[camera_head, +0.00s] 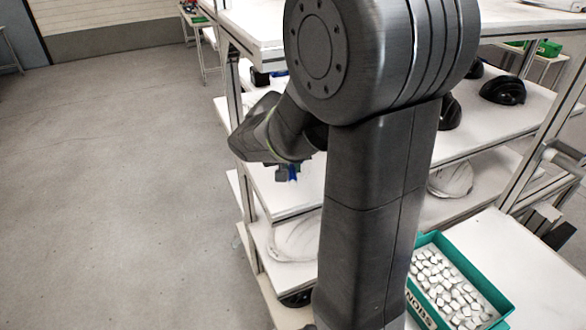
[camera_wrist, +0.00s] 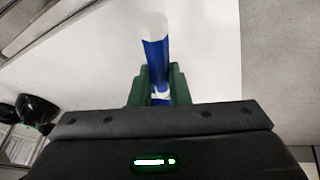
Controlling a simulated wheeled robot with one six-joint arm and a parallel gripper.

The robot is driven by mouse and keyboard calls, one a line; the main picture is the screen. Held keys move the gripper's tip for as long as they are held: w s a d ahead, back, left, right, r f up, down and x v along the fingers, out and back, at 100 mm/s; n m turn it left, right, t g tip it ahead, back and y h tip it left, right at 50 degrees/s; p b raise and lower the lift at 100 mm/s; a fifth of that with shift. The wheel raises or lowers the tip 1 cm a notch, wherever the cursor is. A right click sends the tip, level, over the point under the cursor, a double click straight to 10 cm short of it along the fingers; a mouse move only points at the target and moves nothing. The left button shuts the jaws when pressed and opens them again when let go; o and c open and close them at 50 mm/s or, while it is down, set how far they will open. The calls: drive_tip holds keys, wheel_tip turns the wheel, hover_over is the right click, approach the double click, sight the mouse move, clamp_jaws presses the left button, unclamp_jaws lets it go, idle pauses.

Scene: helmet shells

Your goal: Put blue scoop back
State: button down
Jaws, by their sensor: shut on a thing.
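The blue scoop (camera_wrist: 155,62) stands out from between the green fingers of my gripper (camera_wrist: 158,88) in the wrist view. It has a blue shaft and a pale, whitish round end. My gripper is shut on it. In the head view a small blue bit of the scoop (camera_head: 293,173) shows beside my gripper (camera_head: 285,172), over the white middle shelf (camera_head: 290,198) of the rack. My arm hides much of the rack. I cannot tell whether the scoop touches the shelf.
Black helmet shells (camera_head: 503,91) sit on the shelf at right, and white shells (camera_head: 295,238) lie on lower shelves. A green box (camera_head: 492,300) of small white pieces stands at the lower right. Rack posts (camera_head: 243,170) stand close to my wrist. The floor at left is clear.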

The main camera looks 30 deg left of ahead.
drive_tip(key=shift+w, duration=0.45)
drive_tip(key=shift+w+f, duration=0.1)
drive_tip(key=shift+f, duration=0.1)
drive_tip(key=shift+f+p, duration=0.3)
drive_tip(key=shift+f, duration=1.25)
drive_tip(key=shift+f, duration=0.15)
drive_tip(key=c, duration=1.4)
unclamp_jaws()
drive_tip(key=shift+o, duration=0.2)
